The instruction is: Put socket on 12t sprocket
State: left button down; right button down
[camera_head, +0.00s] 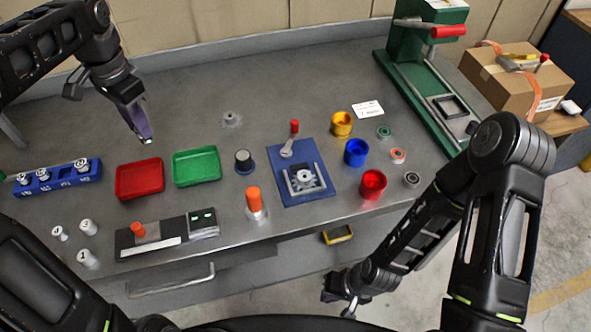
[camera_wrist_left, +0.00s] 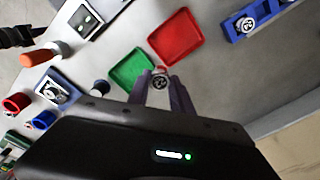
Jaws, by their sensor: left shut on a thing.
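My left gripper (camera_head: 146,138) is above the bench, behind the red tray in the head view. A small grey sprocket-like part (camera_head: 231,119) lies on the bench to the right of this gripper. Another grey round part (camera_head: 304,176) sits in the fixture on the blue plate (camera_head: 286,196). I cannot read a tooth count on either. My right gripper (camera_head: 345,298) hangs below the bench's front edge, its fingers unclear.
A blue socket rack (camera_head: 58,186) stands at the left. The red tray (camera_head: 139,193) and green tray (camera_head: 196,181) are empty. An orange-handled tool (camera_head: 254,201), coloured cups (camera_head: 356,152) and a green press (camera_head: 402,75) stand rightward.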

aim_at(304, 175)
jog(key=l, duration=1.8)
jog(key=k+z, duration=0.05)
